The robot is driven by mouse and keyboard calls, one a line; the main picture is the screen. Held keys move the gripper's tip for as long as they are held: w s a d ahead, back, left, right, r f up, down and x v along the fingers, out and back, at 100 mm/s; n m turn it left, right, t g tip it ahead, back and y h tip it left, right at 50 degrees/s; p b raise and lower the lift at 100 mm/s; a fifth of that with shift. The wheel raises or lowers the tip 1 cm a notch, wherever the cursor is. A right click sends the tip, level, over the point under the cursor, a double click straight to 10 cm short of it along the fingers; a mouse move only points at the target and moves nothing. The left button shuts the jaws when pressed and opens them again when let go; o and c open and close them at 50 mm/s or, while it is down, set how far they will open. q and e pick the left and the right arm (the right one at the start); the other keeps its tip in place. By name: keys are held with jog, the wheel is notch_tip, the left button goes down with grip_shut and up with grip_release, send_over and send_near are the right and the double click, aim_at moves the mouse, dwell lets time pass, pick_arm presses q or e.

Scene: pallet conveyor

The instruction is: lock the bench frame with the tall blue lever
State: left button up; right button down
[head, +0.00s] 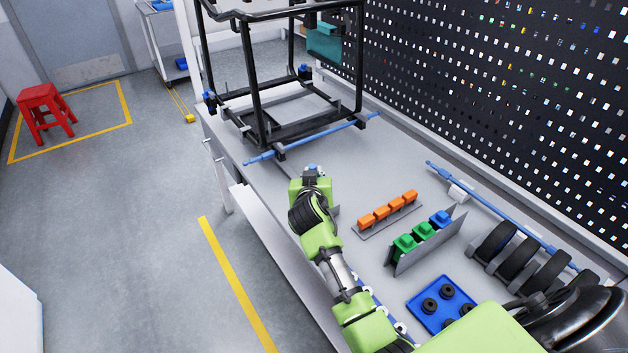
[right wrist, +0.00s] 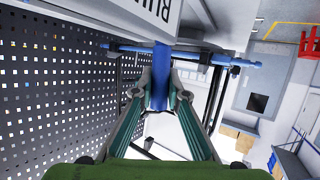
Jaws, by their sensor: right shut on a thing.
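The black tubular bench frame (head: 258,85) stands upright at the far end of the bench. A long blue bar (head: 335,129) crosses low in front of it; it also shows in the right wrist view (right wrist: 205,58). My right gripper (right wrist: 159,88) is shut on an upright blue piece, which appears to be the tall blue lever (right wrist: 161,65). In the head view my right gripper (head: 312,172) is near the bench's left edge, in front of the frame, with only a small bit of blue showing at its tip. My left gripper is out of view.
On the bench stand orange blocks (head: 381,213), green and blue blocks (head: 423,232), a blue tray (head: 437,292) with black rings and several black discs (head: 510,258). Another blue rod (head: 487,205) lies along the perforated wall (head: 500,75). A red stool (head: 45,108) stands on the floor.

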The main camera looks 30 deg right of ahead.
jog(key=shift+w+d+r+m+y+p, duration=0.1)
jog(key=shift+d+r+m+y+p, duration=0.1)
jog(key=shift+d+p, duration=0.3)
jog(key=shift+d+r+m+y+p, duration=0.1)
jog(key=shift+d+r+y+p, duration=0.1)
jog(key=shift+d+p, duration=0.25)
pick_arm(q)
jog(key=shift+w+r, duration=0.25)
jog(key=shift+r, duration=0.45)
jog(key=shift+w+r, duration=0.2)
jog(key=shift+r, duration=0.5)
pick_arm(e)
jog(key=shift+d, duration=0.1)
jog(key=c, duration=2)
grip_release()
jog(key=shift+f, duration=0.1)
jog(key=shift+o, duration=0.2)
jog(key=shift+d, duration=0.1)
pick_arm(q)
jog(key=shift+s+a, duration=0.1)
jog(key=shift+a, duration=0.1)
pick_arm(e)
jog(key=shift+g, duration=0.3)
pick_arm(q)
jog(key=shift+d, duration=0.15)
pick_arm(e)
jog(key=v, duration=1.2)
jog(key=shift+f, duration=0.1)
jog(key=shift+d, duration=0.1)
